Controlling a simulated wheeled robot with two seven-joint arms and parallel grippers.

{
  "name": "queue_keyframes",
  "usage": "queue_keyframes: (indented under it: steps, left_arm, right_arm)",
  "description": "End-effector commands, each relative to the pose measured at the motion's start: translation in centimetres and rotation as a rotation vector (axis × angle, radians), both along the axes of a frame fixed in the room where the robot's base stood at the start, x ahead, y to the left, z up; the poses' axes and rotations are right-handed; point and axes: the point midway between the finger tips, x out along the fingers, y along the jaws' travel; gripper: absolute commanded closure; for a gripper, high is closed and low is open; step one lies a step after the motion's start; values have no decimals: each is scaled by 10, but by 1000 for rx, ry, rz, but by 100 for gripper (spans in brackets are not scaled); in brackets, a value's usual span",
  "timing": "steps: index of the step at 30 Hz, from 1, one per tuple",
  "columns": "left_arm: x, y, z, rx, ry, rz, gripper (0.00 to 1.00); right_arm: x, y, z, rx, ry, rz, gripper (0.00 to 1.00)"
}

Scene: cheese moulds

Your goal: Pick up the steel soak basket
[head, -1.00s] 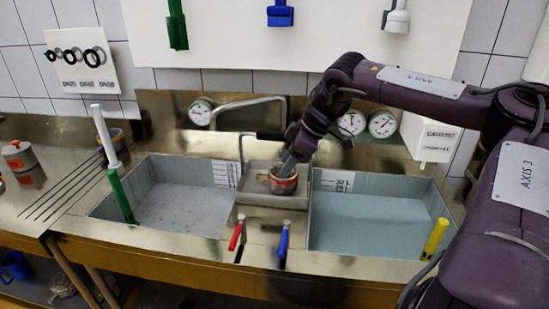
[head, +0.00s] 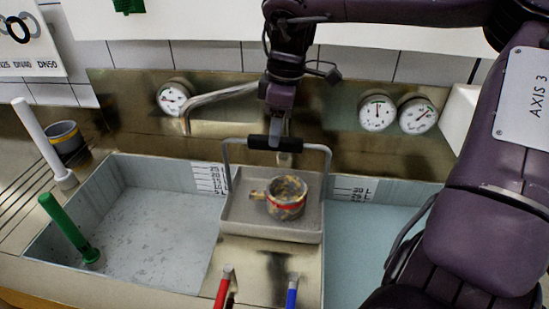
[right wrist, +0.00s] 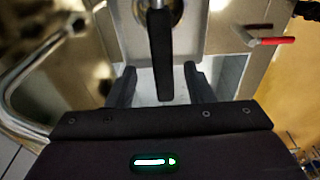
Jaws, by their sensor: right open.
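The steel soak basket (head: 270,232) is a shallow grey tray with an upright hoop handle. It stands between the two basins, with a ring-shaped, red-banded pot (head: 287,200) inside it. The handle's black grip (head: 257,142) is level across the top. My right gripper (head: 279,130) points down at the middle of this grip. In the right wrist view, the open fingers (right wrist: 159,72) stand on either side of the black grip (right wrist: 160,40), with gaps visible. My left gripper is not in view.
A left basin (head: 150,230) and a right basin (head: 365,225) flank the basket. A bent metal spout (head: 222,96) and gauges (head: 377,112) are behind. Red (head: 224,285) and blue (head: 292,290) levers stand in front. A green-handled tool (head: 65,222) leans at the left basin.

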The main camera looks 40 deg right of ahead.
Motion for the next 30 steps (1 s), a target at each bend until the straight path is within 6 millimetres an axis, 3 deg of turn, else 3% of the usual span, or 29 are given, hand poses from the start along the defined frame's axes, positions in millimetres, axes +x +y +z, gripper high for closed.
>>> queue_keyframes:
  steps: [16,26,30]
  left_arm:
    - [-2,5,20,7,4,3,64]
    - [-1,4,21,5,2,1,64]
    - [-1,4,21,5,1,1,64]
  right_arm:
    - [2,5,-68,1,6,-1,53]
    - [3,5,-76,0,1,-1,53]
    - [3,5,-76,0,1,-1,71]
